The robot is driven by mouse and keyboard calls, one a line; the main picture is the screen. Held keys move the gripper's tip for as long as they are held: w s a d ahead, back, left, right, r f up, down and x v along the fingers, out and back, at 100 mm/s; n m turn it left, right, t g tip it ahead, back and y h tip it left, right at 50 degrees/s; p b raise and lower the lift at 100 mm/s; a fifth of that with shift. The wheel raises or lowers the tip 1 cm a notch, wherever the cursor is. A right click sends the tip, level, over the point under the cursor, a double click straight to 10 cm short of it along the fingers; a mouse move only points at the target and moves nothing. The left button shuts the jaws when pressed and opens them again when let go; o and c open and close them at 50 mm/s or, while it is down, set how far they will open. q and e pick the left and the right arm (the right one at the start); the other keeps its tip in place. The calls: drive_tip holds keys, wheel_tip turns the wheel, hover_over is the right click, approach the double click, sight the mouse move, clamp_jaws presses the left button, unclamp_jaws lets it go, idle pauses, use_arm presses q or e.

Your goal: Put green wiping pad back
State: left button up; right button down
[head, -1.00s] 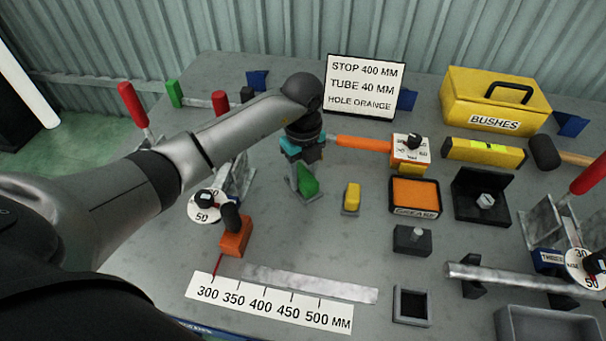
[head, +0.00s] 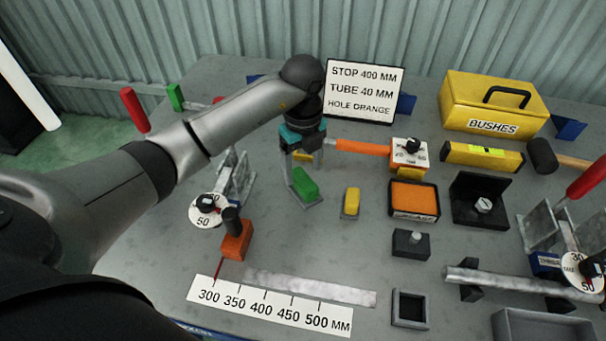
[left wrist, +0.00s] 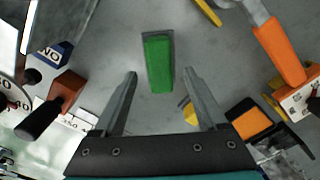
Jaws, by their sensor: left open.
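The green wiping pad (head: 305,182) lies on a small grey holder (head: 307,201) on the bench, left of a yellow block. In the left wrist view the green pad (left wrist: 158,63) sits on its grey base, ahead of the fingertips. My left gripper (head: 303,172) is above and behind the pad in the head view. In the left wrist view my left gripper (left wrist: 159,73) has its fingers wide apart with nothing between them. My right gripper is not in view.
A yellow block (head: 351,200) stands right of the pad. The orange-handled tool (head: 360,146), orange pad tray (head: 414,199) and dark block (head: 411,243) are further right. A clamp with a dial (head: 209,209) and orange block (head: 236,240) are left.

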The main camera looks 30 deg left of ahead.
sight(303, 179)
use_arm(q)
wheel_tip(303, 179, up, 8)
drive_tip(key=p, duration=0.1)
